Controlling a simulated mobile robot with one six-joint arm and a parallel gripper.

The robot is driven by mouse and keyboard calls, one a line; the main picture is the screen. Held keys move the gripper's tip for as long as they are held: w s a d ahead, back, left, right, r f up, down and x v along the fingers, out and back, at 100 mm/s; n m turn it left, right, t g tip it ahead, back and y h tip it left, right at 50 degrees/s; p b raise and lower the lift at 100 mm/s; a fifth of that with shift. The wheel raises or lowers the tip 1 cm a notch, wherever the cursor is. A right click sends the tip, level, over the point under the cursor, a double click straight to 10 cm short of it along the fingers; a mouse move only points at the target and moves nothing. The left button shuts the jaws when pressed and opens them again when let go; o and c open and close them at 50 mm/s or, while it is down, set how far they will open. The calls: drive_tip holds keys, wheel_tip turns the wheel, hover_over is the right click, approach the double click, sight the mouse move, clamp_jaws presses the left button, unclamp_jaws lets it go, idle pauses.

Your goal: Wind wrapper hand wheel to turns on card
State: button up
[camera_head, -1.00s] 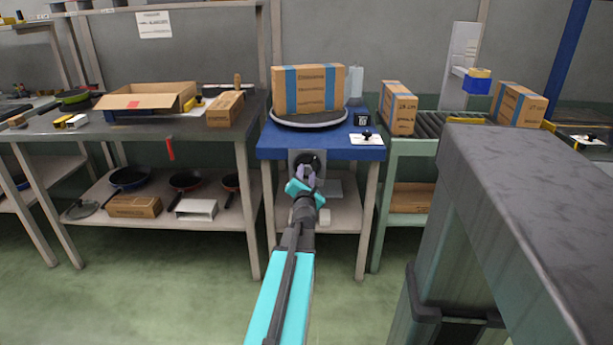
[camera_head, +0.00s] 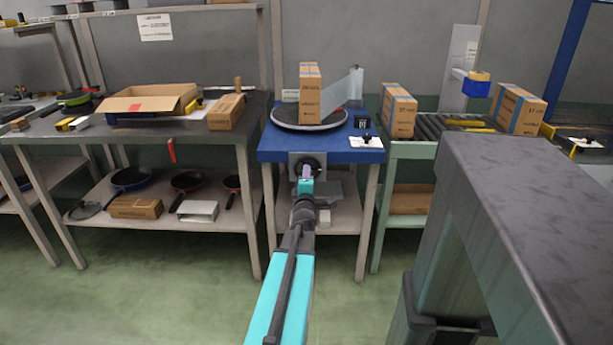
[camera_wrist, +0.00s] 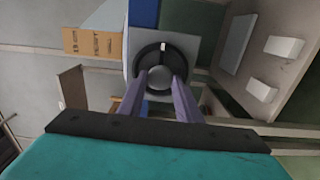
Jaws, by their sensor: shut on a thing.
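The wrapper's dark round hand wheel (camera_head: 318,161) is on the front of the blue wrapper table (camera_head: 275,150). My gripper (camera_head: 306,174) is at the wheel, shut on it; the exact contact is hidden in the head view. In the wrist view the wheel's dark ring (camera_wrist: 141,63) lies at the ends of my two purple fingers (camera_wrist: 160,84). A carton (camera_head: 309,90) stands upright on the round turntable (camera_head: 283,122), narrow side towards me. Clear film (camera_head: 340,93) runs from the carton to the upright roll (camera_head: 356,82). A white card (camera_head: 358,142) lies on the table, its print unreadable.
A small black box (camera_head: 361,119) stands by the turntable. At left is a bench (camera_head: 60,128) with an open carton (camera_head: 150,98); pans lie on its shelf. At right, a roller conveyor (camera_head: 440,121) carries cartons. A dark grey structure (camera_head: 520,190) fills the right foreground.

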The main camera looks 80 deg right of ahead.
drive_tip(key=shift+s+r+m+p, duration=0.1)
drive_tip(key=shift+m+p, duration=2.65)
drive_tip(key=shift+m, duration=2.75)
drive_tip(key=shift+s+r+m+p, duration=0.1)
drive_tip(key=shift+m+p, duration=2.65)
drive_tip(key=shift+m, duration=2.75)
drive_tip(key=shift+f, duration=0.1)
drive_tip(key=shift+m+p, duration=1.2)
drive_tip(key=shift+m, duration=2.4)
drive_tip(key=o, duration=1)
